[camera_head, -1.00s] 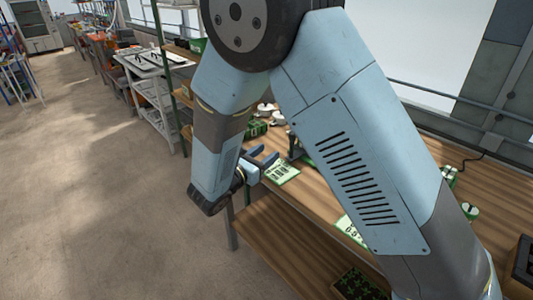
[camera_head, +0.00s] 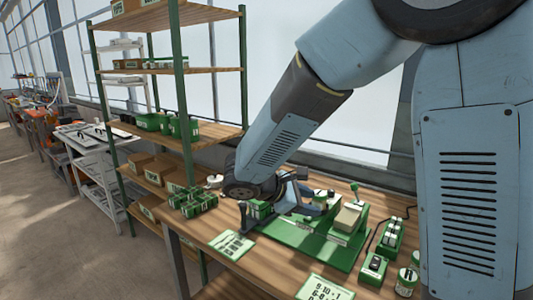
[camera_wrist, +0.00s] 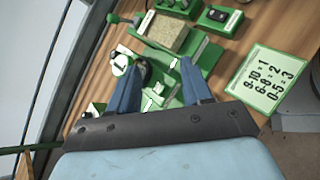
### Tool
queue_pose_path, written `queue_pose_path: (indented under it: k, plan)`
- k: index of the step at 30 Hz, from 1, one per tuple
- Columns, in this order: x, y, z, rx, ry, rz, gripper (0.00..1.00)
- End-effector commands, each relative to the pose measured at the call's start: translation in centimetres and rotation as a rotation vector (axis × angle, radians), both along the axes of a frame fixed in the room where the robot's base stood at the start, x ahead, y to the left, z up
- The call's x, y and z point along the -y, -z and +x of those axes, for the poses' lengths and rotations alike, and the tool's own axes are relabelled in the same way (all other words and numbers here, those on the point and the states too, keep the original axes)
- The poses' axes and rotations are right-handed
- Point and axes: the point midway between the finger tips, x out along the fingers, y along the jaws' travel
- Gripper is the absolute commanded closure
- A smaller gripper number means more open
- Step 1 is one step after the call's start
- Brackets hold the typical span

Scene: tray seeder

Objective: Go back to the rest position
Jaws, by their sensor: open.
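My gripper (camera_head: 308,203) is over the wooden bench, above the green seeder plate (camera_head: 350,255). In the wrist view, my gripper (camera_wrist: 160,72) has its two blue fingers spread apart. Nothing is held between them; parts of the green seeder lie beyond. A tan-topped block (camera_head: 348,218) sits on the plate to the right of my gripper, and it also shows in the wrist view (camera_wrist: 168,32). I cannot tell whether the fingertips touch anything. My forearm hides part of the bench behind it.
Green boxes (camera_head: 193,201) cluster at the bench's left end. Printed cards lie near the front edge (camera_head: 232,244) and front right (camera_head: 325,289). Small green holders (camera_head: 391,236) stand at the right. A tall shelf rack (camera_head: 180,90) stands behind left. The floor (camera_head: 60,220) at left is clear.

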Motion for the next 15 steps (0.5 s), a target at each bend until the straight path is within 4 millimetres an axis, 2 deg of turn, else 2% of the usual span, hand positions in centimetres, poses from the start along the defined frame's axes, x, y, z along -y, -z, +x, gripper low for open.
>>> queue_pose_path:
  k: [1, 6, 15]
  plan:
    - [1.6, -0.7, -0.6, 0.014, 0.057, 0.056, 0.51]
    - [5.5, -2.1, -3.2, 0.058, 0.23, 0.244, 0.51]
    - [10.0, -4.3, -8.1, 0.181, 0.52, 0.572, 0.51]
